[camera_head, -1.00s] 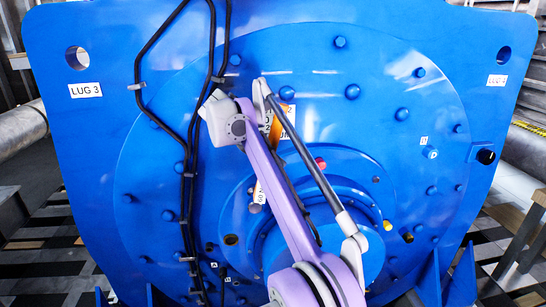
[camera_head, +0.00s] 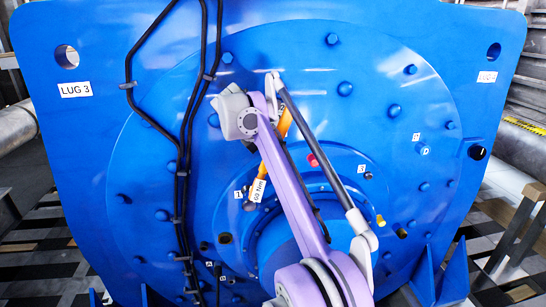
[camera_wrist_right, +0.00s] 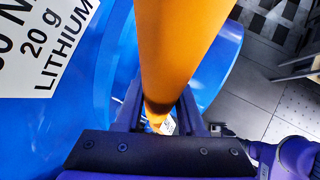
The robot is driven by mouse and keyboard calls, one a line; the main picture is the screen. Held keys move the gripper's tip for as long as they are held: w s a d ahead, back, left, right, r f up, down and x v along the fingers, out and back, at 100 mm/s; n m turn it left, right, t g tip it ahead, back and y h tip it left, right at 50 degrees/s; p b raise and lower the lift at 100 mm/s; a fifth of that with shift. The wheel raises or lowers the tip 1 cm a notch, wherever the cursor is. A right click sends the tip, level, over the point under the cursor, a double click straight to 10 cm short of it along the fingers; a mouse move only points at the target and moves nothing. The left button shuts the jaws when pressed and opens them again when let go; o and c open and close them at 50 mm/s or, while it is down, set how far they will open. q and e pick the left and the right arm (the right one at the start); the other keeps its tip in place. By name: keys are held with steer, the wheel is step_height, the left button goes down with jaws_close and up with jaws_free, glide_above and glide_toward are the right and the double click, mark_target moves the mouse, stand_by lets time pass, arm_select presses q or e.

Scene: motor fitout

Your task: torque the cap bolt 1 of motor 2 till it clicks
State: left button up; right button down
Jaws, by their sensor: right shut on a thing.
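The blue motor end face (camera_head: 170,100) fills the head view, with a round cap (camera_head: 335,165) low in its middle. A small "1" label (camera_head: 238,194) sits left of the cap, with a bolt head (camera_head: 246,188) beside it. In the right wrist view, my right gripper (camera_wrist_right: 160,118) is shut on the orange tool (camera_wrist_right: 180,45). My left gripper is out of view.
Black cables (camera_head: 182,130) run down the face, left of the tool. Bolt heads, a red plug (camera_head: 312,160) and a yellow plug (camera_head: 380,220) stick out around the cap. A "LUG 3" plate (camera_head: 75,89) marks the upper left. Grey pipes and frames stand at both sides.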

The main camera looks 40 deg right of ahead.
steer(key=shift+s+d, duration=0.1)
stand_by(0.3)
steer(key=shift+s+d+f+t+y, duration=0.3)
steer(key=shift+s+d+f+y, duration=0.1)
steer(key=shift+d+f+y, duration=0.25)
steer(key=shift+d, duration=0.1)
steer(key=shift+s+d+f+m+t+y, duration=0.3)
steer(key=shift+s+d+f+t+y, duration=0.15)
steer(key=shift+d+f+y, duration=0.25)
stand_by(0.3)
steer(key=shift+a+r, duration=0.1)
steer(key=shift+w+a+r+g+h, duration=0.4)
steer(key=shift+w+a+r+h, duration=0.15)
steer(key=shift+a+r+h, duration=0.2)
steer(key=shift+w+a+r+g+h, duration=0.35)
steer(key=shift+w+a+r+h, duration=0.15)
steer(key=shift+a+r+h, duration=0.25)
steer(key=shift+w+a+r+n+g+h, duration=0.25)
steer(key=shift+w+a+h, duration=0.15)
steer(key=shift+a, duration=0.2)
steer(key=shift+w+a+r+n+g+h, duration=0.2)
steer(key=shift+w+a+h, duration=0.1)
steer(key=shift+a+h, duration=0.25)
steer(key=shift+w+a+r+n+g+h, duration=0.15)
steer(key=shift+w+a+r+g+h, duration=0.15)
steer(key=shift+a, duration=0.4)
steer(key=shift+d+f, duration=0.1)
steer(key=shift+d, duration=0.1)
